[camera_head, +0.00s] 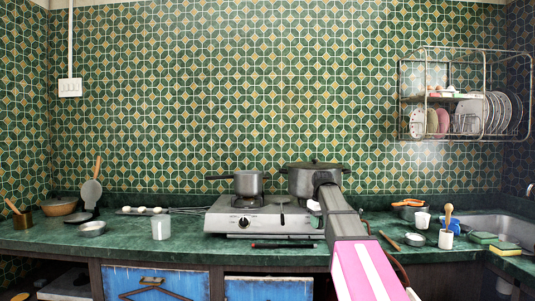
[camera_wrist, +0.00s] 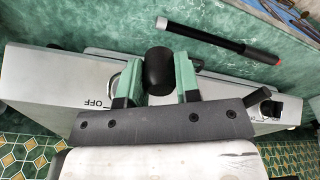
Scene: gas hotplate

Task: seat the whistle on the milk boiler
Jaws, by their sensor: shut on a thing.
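My gripper (camera_wrist: 157,78) shows in the wrist view with its two green fingers on either side of a dark, rounded cylinder, the whistle (camera_wrist: 159,68). The fingers are shut on it. Behind it is the hotplate's front edge and the green counter. In the head view a small metal pot with a side handle, apparently the milk boiler (camera_head: 248,183), stands on the hotplate's left burner. My arm covers the front right of the hotplate. The fingers and whistle cannot be made out clearly there. The boiler is not in the wrist view.
A larger lidded cooker (camera_head: 306,182) stands on the right burner, beside the boiler. The hotplate (camera_head: 225,222) has front knobs. A black lighter (camera_head: 268,245) lies on the counter before it and also shows in the wrist view (camera_wrist: 220,43).

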